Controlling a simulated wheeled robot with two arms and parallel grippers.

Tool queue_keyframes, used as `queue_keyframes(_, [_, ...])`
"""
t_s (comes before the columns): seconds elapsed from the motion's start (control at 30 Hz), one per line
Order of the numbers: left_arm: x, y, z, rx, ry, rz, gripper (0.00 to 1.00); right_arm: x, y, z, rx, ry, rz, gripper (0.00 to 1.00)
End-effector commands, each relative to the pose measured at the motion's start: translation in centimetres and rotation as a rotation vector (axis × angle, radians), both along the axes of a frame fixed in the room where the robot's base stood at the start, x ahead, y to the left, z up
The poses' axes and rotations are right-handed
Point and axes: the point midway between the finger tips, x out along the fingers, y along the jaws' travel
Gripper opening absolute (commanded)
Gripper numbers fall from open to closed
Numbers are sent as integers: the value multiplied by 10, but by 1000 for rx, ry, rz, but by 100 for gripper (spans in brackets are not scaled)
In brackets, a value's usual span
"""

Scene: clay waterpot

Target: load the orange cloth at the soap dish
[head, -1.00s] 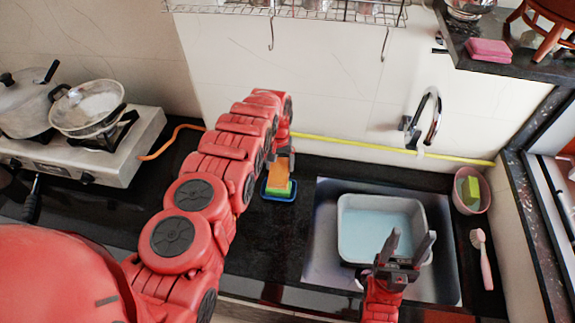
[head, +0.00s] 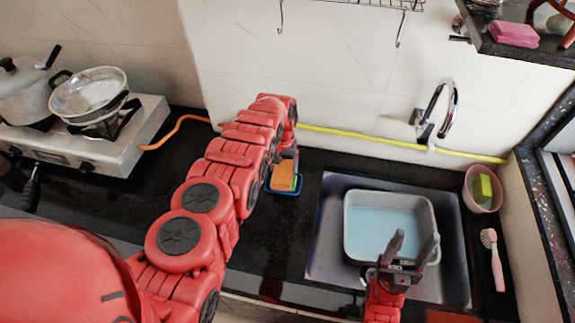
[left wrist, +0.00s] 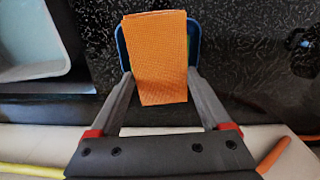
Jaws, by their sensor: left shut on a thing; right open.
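The orange cloth (head: 284,176) is a folded slab at the blue soap dish (head: 284,194) on the black counter, left of the sink. In the left wrist view the cloth (left wrist: 157,60) lies between my left fingers, over the dish, whose blue rim (left wrist: 195,35) shows at its sides. My left gripper (left wrist: 160,76) is shut on the cloth. In the head view my left arm partly hides this spot. Whether the cloth rests on the dish or just above it I cannot tell. My right gripper (head: 416,247) is open and empty in front of the sink basin.
A grey basin (head: 433,225) of bluish water sits in the sink (head: 330,225). A pink bowl (head: 482,190) with a yellow-green item and a pink brush (head: 493,258) stand right of it. A faucet (head: 437,110) and yellow hose (head: 360,137) run behind; a stove (head: 135,150) is left.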

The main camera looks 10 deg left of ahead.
Motion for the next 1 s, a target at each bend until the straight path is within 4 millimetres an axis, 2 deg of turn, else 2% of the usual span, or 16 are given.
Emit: queue_keyframes(1.0, [0,0,-10,0,-1,-1,37,0,0,-9,0,0,0,58])
